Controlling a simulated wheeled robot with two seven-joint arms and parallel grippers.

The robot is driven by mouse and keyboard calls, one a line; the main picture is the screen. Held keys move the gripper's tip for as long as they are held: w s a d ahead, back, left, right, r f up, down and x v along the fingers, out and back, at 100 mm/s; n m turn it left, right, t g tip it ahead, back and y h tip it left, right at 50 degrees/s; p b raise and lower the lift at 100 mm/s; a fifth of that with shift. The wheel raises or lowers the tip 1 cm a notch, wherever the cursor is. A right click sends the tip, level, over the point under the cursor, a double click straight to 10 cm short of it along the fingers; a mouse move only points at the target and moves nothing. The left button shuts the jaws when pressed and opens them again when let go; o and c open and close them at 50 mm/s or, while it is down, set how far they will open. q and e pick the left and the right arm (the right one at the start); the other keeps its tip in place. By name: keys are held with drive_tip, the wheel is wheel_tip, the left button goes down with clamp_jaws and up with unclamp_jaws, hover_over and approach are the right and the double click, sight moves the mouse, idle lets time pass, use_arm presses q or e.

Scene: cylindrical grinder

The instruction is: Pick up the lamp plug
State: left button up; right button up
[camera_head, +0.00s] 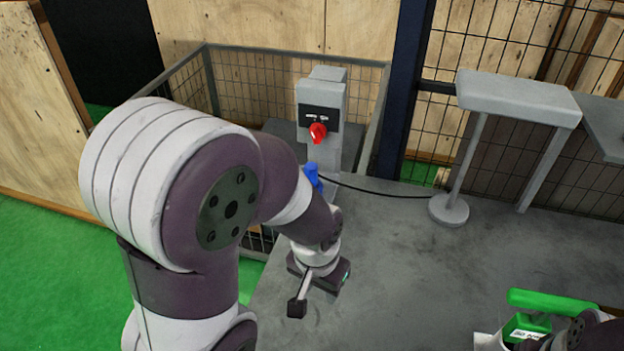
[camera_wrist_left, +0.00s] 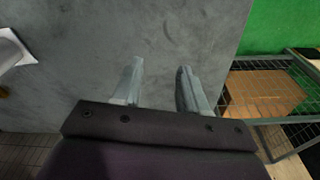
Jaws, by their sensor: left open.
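A blue plug (camera_head: 312,176), which looks like the lamp plug, stands at the foot of the grey switch post, behind my left forearm and partly hidden by it. A black cable (camera_head: 385,191) runs from it toward the lamp (camera_head: 515,100) on the right. In the left wrist view the gripper (camera_wrist_left: 160,88) is open and empty above bare grey surface. The plug is not seen there.
The grey switch post (camera_head: 322,90) has a red knob (camera_head: 318,131). A mesh fence stands behind. A green object (camera_head: 550,301) lies at lower right, beside part of my right arm. The middle of the grey surface (camera_head: 430,280) is clear.

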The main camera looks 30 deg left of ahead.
use_arm(q)
drive_tip(key=o, duration=0.4)
drive_tip(key=shift+a+r, duration=0.1)
drive_tip(key=shift+a, duration=0.05)
drive_tip(key=shift+c, duration=0.2)
drive_tip(key=n+t+y+p, duration=0.1)
drive_tip(key=n+t+p, duration=0.2)
approach(311, 166)
drive_tip(key=p+x, duration=0.3)
drive_tip(key=x, duration=0.6)
drive_tip(key=shift+f, duration=0.2)
drive_tip(key=shift+w+a+f, duration=0.1)
drive_tip(key=shift+w+f, duration=0.2)
drive_tip(key=shift+f, duration=0.15)
drive_tip(key=shift+s, duration=0.1)
drive_tip(key=c, duration=0.9)
drive_tip(key=shift+c, duration=1.1)
